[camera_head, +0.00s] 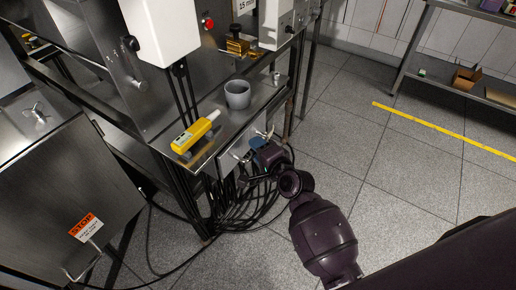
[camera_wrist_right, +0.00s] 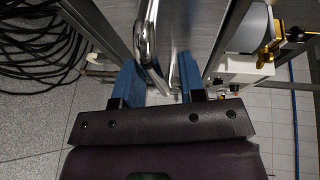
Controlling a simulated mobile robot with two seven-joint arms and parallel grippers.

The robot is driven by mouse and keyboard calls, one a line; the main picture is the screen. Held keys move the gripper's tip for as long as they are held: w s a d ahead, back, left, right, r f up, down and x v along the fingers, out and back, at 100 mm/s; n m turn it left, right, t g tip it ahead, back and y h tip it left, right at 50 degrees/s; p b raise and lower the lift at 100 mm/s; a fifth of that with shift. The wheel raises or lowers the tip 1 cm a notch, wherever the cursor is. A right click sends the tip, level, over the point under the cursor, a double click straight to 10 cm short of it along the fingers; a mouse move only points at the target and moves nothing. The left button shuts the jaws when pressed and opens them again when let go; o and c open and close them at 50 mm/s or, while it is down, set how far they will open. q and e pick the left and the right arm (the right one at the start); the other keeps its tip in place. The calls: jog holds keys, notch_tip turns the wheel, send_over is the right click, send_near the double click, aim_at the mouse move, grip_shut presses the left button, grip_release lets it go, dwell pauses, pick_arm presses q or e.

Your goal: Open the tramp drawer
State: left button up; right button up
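The drawer (camera_head: 228,162) has a steel front and sits under the small steel shelf. I see no clear gap around its front, which is partly hidden by my right gripper. My right gripper (camera_head: 262,150) is at the drawer front, pointing toward it. In the right wrist view its two blue fingers (camera_wrist_right: 161,84) stand apart, one on each side of the shiny bar handle (camera_wrist_right: 150,45). The handle looks close to the left finger; I cannot tell whether they touch. My left gripper is not in view.
On the shelf (camera_head: 262,113) above are a grey cup (camera_head: 237,94) and a yellow device (camera_head: 195,133). Black cables (camera_head: 240,208) hang and coil below the drawer. The tiled floor on the right is clear.

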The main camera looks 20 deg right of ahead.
grip_shut()
jog(key=shift+s, duration=0.1)
jog(key=s+d+p, duration=0.1)
jog(key=s+d, duration=0.7)
jog(key=s, duration=0.2)
jog(key=shift+s, duration=0.2)
jog(key=shift+d, duration=0.1)
grip_release()
jog(key=v, duration=1)
jog(key=shift+s, duration=0.35)
